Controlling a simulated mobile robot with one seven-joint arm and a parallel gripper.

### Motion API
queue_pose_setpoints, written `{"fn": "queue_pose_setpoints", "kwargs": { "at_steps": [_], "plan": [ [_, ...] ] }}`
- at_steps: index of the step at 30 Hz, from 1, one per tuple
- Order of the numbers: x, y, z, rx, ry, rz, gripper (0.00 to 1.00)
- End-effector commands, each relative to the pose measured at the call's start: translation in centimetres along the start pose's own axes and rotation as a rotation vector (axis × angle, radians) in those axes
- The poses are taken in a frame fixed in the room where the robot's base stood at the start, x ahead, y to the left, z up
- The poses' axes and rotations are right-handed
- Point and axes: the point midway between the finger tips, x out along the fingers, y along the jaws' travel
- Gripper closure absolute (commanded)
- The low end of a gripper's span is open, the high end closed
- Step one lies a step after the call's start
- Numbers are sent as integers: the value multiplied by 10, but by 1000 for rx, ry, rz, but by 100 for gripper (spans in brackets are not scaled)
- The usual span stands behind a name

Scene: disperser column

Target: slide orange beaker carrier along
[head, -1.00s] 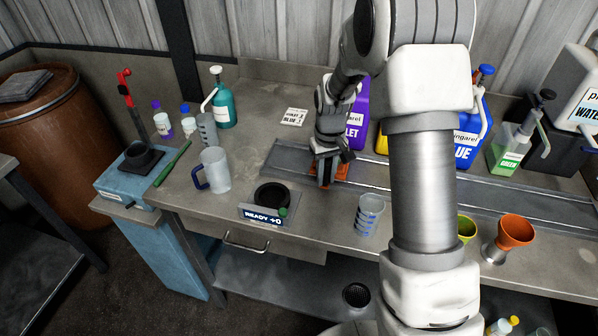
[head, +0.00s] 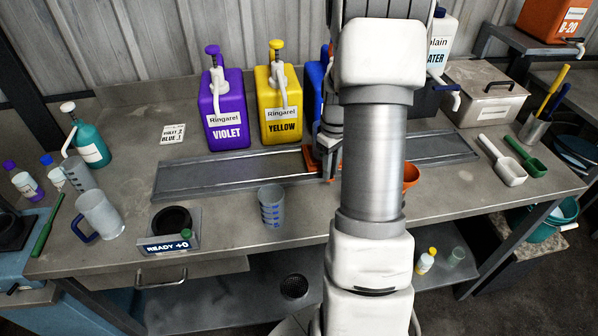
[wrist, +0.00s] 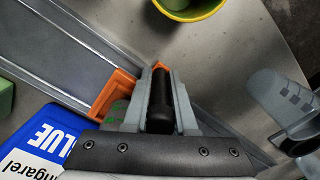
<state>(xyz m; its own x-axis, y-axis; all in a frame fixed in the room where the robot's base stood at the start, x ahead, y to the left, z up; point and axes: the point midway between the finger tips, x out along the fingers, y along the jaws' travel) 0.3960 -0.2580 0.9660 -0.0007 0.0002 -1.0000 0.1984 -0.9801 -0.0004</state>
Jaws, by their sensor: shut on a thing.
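The orange beaker carrier (head: 316,162) sits on the grey rail (head: 225,172), right of the front of the yellow jug and near the blue jug. My arm hides part of it. In the wrist view the carrier (wrist: 113,94) shows as an orange bracket at the rail's edge.
A violet jug (head: 226,112), yellow jug (head: 280,105) and blue jug (wrist: 45,145) stand behind the rail. A clear beaker (head: 271,206) stands in front of it. The rail's right part (head: 440,148) is clear.

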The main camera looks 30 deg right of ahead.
Motion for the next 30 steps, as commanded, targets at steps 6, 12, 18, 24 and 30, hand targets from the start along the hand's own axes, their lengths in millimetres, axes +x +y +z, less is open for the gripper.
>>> {"fn": "queue_pose_setpoints", "kwargs": {
  "at_steps": [6, 12, 18, 24, 30],
  "plan": [
    [-1, 54, 35, 8, 3, 4, 100],
    [-1, 100, 66, 7, 2, 4, 100],
    [-2, 139, 92, 5, 2, 4, 100],
    [-2, 166, 110, 3, 2, 4, 100],
    [-2, 181, 119, 1, 3, 4, 100]
  ]
}}
